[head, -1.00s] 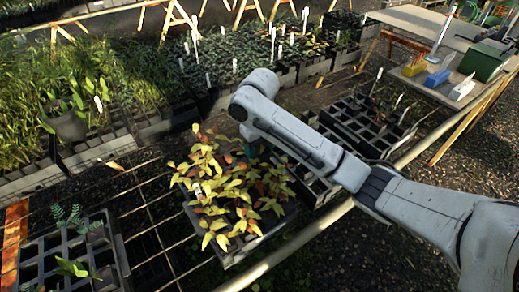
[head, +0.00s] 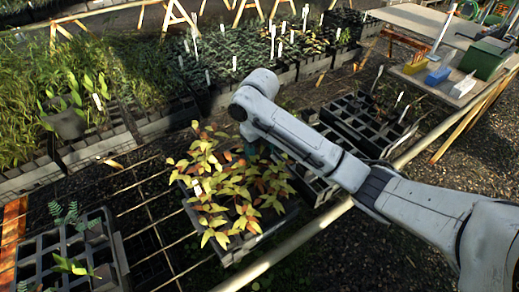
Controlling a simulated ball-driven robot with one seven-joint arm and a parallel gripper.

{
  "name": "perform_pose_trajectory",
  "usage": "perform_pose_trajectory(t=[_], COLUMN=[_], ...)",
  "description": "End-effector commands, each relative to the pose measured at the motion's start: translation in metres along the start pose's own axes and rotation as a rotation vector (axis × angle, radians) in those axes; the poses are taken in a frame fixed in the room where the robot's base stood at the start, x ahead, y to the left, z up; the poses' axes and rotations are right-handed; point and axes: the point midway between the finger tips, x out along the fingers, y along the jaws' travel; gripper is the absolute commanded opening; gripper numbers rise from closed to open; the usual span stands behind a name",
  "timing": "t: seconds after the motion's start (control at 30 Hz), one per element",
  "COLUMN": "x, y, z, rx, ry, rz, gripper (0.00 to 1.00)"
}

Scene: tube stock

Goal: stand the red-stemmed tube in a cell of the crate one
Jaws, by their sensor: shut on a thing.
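My arm reaches in from the lower right and bends down behind the yellow-and-red leafy plants (head: 232,190). My gripper is not visible; the arm and leaves cover the place where the arm ends. The leafy plants stand in a dark crate (head: 246,246) at centre. Dark gridded crates with open cells stand at the right (head: 350,138) and at the lower left (head: 117,262). Another gridded crate (head: 318,190) is partly hidden behind my arm. I cannot tell which is crate one. I cannot pick out the red-stemmed tube.
Crates of dense green seedlings (head: 170,124) line the back, with white labels standing in them. A metal rail (head: 290,257) runs along the bench's front edge. Bare bench wires (head: 150,215) lie left of centre. A table (head: 425,22) with a green box (head: 484,60) is at upper right.

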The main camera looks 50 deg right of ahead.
Motion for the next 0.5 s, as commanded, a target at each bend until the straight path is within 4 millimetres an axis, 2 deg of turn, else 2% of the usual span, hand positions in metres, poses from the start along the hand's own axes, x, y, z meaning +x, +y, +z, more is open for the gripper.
perform_pose_trajectory(t=[0.5], x=[0.020], y=[0.000], z=[0.000], rx=[0.000], ry=[0.000], rz=[0.000], gripper=[0.03])
